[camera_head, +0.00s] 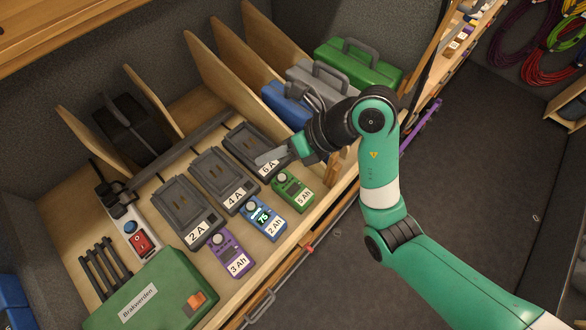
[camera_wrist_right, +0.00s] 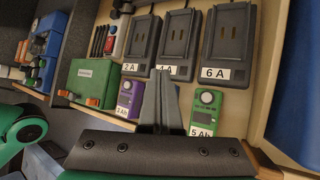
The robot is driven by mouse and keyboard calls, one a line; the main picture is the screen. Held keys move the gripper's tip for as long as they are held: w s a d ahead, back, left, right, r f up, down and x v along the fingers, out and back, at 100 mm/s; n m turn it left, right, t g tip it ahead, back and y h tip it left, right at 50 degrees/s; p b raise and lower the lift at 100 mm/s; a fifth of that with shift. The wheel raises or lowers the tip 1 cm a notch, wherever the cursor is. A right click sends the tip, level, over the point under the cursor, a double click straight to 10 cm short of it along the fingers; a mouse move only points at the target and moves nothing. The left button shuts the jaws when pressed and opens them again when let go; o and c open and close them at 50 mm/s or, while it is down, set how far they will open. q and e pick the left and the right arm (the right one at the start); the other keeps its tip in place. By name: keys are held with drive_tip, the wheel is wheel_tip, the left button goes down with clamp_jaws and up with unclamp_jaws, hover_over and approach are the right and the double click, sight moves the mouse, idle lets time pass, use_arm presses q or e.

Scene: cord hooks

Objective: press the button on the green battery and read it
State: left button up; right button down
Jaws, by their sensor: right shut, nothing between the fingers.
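The green battery (camera_head: 293,190), labelled 5 Ah, lies at the right end of the battery row, below the 6 A charger. It also shows in the right wrist view (camera_wrist_right: 207,107), with a round grey part near its top; no lit number can be made out on it. My right gripper (camera_head: 268,157) is shut and empty. In the head view its fingertips appear over the lower part of the 6 A charger, up and left of the battery. In the right wrist view the fingers (camera_wrist_right: 158,88) point left of the green battery and hide the blue one. Contact cannot be told.
The blue 2 Ah battery (camera_head: 263,217) shows a lit 75. The purple 3 Ah battery (camera_head: 231,255) lies left of it. Chargers 2 A (camera_head: 185,208), 4 A (camera_head: 223,178) and 6 A (camera_head: 245,142) stand behind. A green case (camera_head: 150,290) and power strip (camera_head: 131,227) are left.

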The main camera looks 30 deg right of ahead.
use_arm(q)
drive_tip(key=shift+w+d, duration=0.1)
drive_tip(key=shift+d, duration=0.3)
use_arm(e)
drive_tip(key=shift+m+h, duration=0.3)
drive_tip(key=shift+m, duration=0.3)
drive_tip(key=d, duration=0.1)
drive_tip(key=d+f, duration=0.2)
drive_tip(key=d, duration=0.1)
drive_tip(key=shift+w, duration=0.1)
drive_tip(key=b, duration=0.7)
hover_over(282, 177)
drive_tip(key=s, duration=0.1)
drive_tip(key=f, duration=0.6)
drive_tip(key=shift+d+f, duration=0.35)
drive_tip(key=shift+f, duration=0.95)
use_arm(q)
wheel_tip(282, 177, down, 7)
use_arm(e)
drive_tip(key=shift+f, duration=0.15)
drive_tip(key=shift+f, duration=0.3)
